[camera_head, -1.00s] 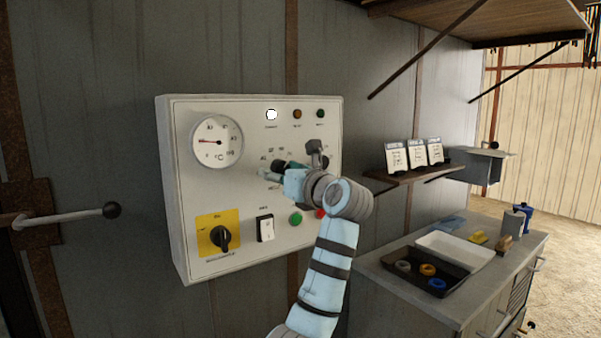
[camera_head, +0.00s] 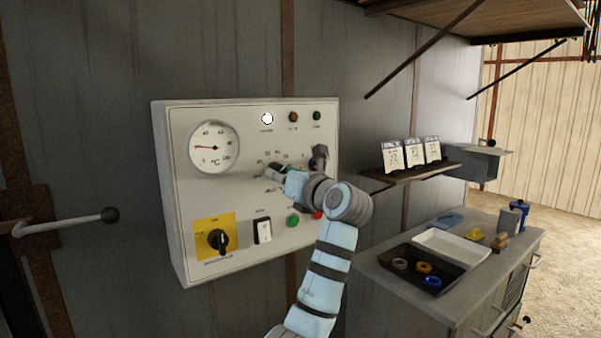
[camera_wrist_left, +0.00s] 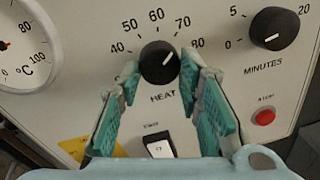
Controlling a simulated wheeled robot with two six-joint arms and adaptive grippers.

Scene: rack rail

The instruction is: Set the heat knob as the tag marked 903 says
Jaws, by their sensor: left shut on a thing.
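The black heat knob (camera_wrist_left: 159,63) shows in the left wrist view, with HEAT printed below it and numbers from 40 to 80 around it. Its white pointer line is tilted to the upper right, roughly toward 80. My left gripper (camera_wrist_left: 160,77) has its teal fingers on both sides of the knob and is shut on it. In the head view my left gripper (camera_head: 275,171) is at the panel and mostly covers the knob. Three tags stand on a small shelf: left (camera_head: 391,155), middle (camera_head: 414,152) and right (camera_head: 432,149). Their print is too small to read.
The minutes knob (camera_wrist_left: 274,29) is right of the heat knob, above a red stop button (camera_wrist_left: 263,117). A white rocker switch (camera_head: 263,231) and yellow-backed rotary switch (camera_head: 218,240) are lower on the panel. A cabinet (camera_head: 385,270) with trays stands at right.

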